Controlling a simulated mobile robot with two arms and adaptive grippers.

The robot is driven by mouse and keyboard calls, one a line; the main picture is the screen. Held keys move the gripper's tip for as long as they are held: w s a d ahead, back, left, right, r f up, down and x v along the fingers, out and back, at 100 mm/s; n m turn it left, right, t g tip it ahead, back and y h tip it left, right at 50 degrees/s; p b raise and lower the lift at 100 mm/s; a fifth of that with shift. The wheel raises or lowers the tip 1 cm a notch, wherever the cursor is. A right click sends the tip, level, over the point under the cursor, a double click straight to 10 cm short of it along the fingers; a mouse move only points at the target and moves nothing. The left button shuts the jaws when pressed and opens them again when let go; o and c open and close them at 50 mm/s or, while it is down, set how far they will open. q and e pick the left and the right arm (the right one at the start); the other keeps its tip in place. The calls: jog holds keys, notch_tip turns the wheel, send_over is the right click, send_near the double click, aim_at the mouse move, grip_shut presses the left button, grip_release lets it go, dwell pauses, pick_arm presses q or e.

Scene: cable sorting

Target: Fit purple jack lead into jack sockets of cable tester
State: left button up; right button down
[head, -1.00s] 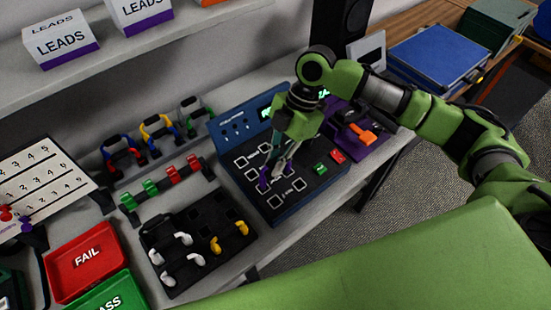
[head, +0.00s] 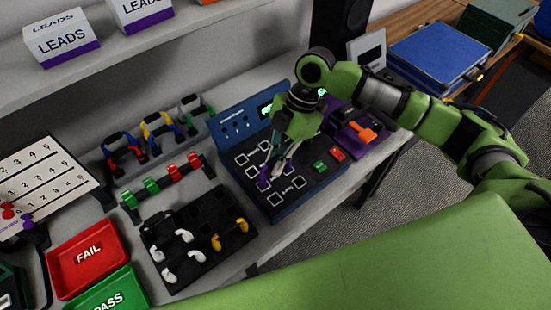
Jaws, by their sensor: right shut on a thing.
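The cable tester (head: 300,192) is a dark blue and black box with white-outlined sockets on its top and a lit screen at the back. My right gripper (head: 274,172) reaches down over the socket area and is shut on the purple jack lead (head: 263,182). Part of the lead shows at the lower sockets, close to the tester's face. The fingers hide much of the lead, so I cannot tell whether its plugs sit in the sockets. My left gripper is not in view.
A black tray (head: 207,222) with white and yellow leads stands left of the tester. A rack of green and red leads (head: 150,187) is behind it. Red FAIL (head: 75,280) and green PASS (head: 128,285) trays lie at the lower left. A purple device (head: 370,141) stands right of the tester.

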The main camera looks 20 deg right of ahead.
jog(key=shift+f+p, duration=0.1)
jog(key=shift+p, duration=0.2)
dwell(0.5)
jog(key=c, duration=1.4)
grip_release()
jog(key=shift+c, duration=0.2)
notch_tip(320, 180, up, 8)
jog(key=p, duration=0.8)
